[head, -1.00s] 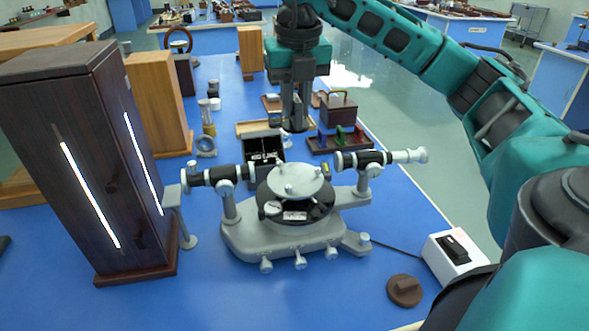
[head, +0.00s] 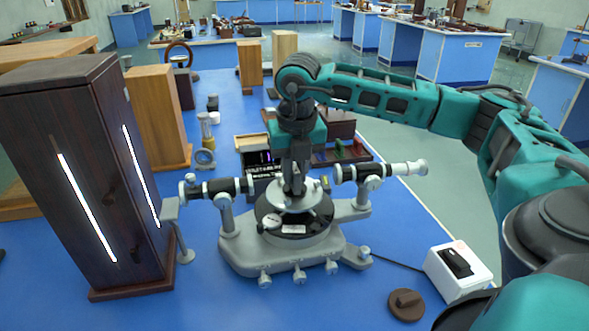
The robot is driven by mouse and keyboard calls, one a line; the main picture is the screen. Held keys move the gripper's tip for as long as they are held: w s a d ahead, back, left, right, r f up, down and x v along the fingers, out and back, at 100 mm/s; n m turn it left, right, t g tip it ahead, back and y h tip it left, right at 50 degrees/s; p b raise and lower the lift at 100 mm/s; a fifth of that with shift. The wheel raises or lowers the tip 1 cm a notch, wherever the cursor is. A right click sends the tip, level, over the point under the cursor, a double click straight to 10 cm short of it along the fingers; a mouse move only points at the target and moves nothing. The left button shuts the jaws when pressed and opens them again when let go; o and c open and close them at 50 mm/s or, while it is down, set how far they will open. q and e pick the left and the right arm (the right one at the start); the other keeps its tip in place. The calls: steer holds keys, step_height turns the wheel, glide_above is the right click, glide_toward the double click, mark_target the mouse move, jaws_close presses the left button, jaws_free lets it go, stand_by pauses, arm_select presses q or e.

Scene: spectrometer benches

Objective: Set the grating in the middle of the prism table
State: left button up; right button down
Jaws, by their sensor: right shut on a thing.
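The spectrometer (head: 285,257) stands on the blue bench. Its prism table (head: 308,202) is the pale round plate at its centre, above a dark disc. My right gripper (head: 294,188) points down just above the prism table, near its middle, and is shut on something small. I take this to be the grating, but the fingers hide most of it and I cannot make out its outline. I cannot tell whether it touches the plate. My left gripper is not in view.
A tall dark lamp housing (head: 85,190) with bright slits stands at left. The collimator (head: 215,187) and telescope (head: 380,171) flank the prism table. A white switch box (head: 457,270) and a round brown cap (head: 406,304) lie at right. An open black case (head: 262,180) is behind.

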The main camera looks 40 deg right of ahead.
mark_target(297, 172)
steer(key=shift+f, duration=0.1)
steer(key=c, duration=1)
jaws_free()
steer(key=shift+c, duration=0.2)
steer(key=shift+r, duration=0.3)
step_height(297, 172, up, 12)
steer(key=s, duration=0.1)
steer(key=shift+s+a+f+p, duration=0.2)
steer(key=shift+s+a+p, duration=0.05)
steer(key=shift+a+p, duration=0.2)
